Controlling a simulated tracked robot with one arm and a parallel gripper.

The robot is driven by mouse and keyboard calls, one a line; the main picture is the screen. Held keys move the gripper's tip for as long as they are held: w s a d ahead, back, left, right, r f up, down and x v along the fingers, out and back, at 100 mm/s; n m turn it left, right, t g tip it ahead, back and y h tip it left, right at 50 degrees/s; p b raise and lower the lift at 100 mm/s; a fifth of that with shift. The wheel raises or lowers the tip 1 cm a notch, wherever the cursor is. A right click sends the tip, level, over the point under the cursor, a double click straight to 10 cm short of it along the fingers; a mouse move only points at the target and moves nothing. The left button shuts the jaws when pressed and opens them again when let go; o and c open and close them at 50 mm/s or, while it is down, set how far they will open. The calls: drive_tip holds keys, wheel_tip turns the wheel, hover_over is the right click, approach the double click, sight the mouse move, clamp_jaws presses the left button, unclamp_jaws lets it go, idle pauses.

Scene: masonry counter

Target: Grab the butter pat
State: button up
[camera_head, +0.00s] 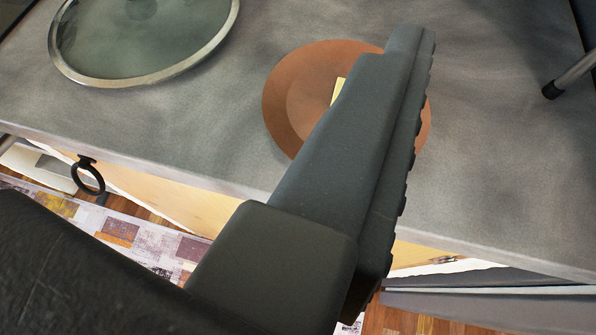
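A small piece of pale yellow butter pat (338,91) shows on a round terracotta-coloured plate (285,95) on the grey counter. Most of the butter pat and the middle of the plate are hidden behind my gripper (408,45). My gripper reaches from the lower middle up over the plate, with its tip at the plate's far right side. I see one dark finger with a ridged edge from the side. A second finger cannot be made out, so the opening between them is hidden. I cannot tell whether it touches the butter pat.
A round glass lid with a metal rim (150,78) lies on the counter at the upper left. A dark-tipped metal leg or handle (570,75) is at the right. The counter (500,150) is clear between plate and right side. A ring handle (88,177) hangs below its front edge.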

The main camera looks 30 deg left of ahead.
drive_tip(key=s+a+f+y, duration=0.3)
drive_tip(key=f, duration=0.7)
drive_tip(key=shift+g, duration=0.4)
drive_tip(key=b+x, duration=0.2)
drive_tip(key=x, duration=0.6)
drive_tip(key=shift+w+d+f, duration=0.1)
drive_tip(key=shift+w, duration=0.1)
drive_tip(key=shift+f+b+x, duration=0.2)
drive_tip(key=shift+b+x, duration=0.1)
drive_tip(key=shift+x, duration=0.85)
drive_tip(key=shift+f+b+x, duration=0.2)
drive_tip(key=shift+b+x, duration=0.1)
drive_tip(key=shift+x, duration=0.85)
drive_tip(key=shift+w, duration=0.25)
drive_tip(key=c, duration=1.1)
